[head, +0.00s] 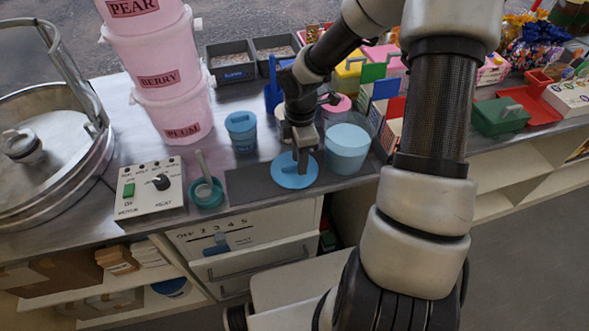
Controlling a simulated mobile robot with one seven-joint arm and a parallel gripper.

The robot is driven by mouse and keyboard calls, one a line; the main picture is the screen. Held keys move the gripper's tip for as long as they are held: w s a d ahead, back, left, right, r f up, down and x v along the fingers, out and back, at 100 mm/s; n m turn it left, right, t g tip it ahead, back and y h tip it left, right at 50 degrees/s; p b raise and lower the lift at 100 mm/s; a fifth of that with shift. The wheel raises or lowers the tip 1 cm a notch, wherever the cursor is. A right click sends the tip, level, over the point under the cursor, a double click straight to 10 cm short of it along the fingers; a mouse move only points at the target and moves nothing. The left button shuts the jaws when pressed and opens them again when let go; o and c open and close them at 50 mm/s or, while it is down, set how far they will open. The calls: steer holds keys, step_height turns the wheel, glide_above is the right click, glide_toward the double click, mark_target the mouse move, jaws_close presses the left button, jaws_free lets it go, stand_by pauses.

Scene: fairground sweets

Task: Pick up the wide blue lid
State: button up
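The wide blue lid (286,182) is a flat round disc with a raised bar handle. It lies on a dark grey mat (252,184) near the counter's front edge. My gripper (302,166) points down over the lid's middle, at or just above its handle. The fingers are seen side-on and partly cover the handle, so I cannot tell whether they are open or shut on it.
A light blue tub (347,150) stands close to the right of the lid. A smaller blue lidded jar (242,137) is behind left. A teal bowl (206,194) and a control box (150,188) sit left. Stacked pink tubs (165,75) rise behind.

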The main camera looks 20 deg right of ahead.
jaws_close()
steer(key=shift+r, duration=0.1)
